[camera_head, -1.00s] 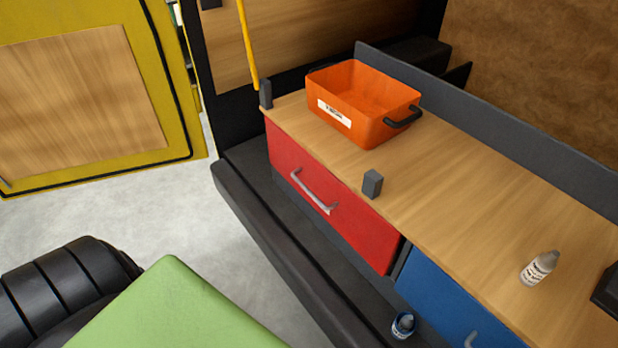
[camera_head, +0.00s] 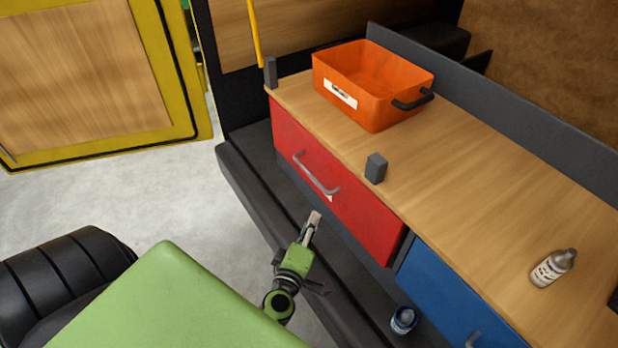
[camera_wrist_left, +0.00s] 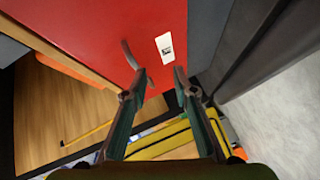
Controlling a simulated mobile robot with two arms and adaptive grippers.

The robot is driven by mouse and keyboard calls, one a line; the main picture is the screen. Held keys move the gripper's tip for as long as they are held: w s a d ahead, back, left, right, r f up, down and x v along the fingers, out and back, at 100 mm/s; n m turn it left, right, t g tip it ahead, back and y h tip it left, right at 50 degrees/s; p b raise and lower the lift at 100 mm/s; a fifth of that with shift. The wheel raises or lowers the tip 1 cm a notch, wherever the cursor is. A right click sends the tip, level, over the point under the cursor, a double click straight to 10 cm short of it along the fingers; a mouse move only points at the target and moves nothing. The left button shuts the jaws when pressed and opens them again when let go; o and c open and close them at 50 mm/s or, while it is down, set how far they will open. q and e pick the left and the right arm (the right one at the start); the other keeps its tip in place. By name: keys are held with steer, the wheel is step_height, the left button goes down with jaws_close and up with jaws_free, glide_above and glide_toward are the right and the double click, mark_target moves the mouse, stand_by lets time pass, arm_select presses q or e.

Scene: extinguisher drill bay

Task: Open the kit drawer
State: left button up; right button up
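The red drawer (camera_head: 350,205) is shut under the wooden counter, with a grey bar handle (camera_head: 316,176) across its front. A shut blue drawer (camera_head: 455,300) is to its right. My left gripper (camera_head: 314,217) is in front of the red drawer, below its handle and apart from it. In the left wrist view, its two fingers (camera_wrist_left: 160,77) are spread with nothing between them. They face the red front (camera_wrist_left: 110,25) and a white label (camera_wrist_left: 165,47); the handle (camera_wrist_left: 129,55) is near the left fingertip. My right gripper is not in view.
An orange bin (camera_head: 370,90) stands on the counter (camera_head: 470,180), with a grey block (camera_head: 376,168) at the front edge and a white bottle (camera_head: 554,268) at right. A blue-capped can (camera_head: 403,320) is on the dark ledge (camera_head: 262,190) below. A yellow-framed door (camera_head: 90,80) is at left.

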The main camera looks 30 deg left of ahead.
mark_target(311, 174)
arm_select(q)
steer(key=a+r+n+y, duration=0.2)
steer(key=a+r+n, duration=0.1)
steer(key=r+n, duration=0.15)
steer(key=shift+m, duration=0.45)
steer(key=x, duration=1.4)
steer(key=shift+d+r, duration=0.2)
steer(key=shift+r, duration=0.1)
jaws_close()
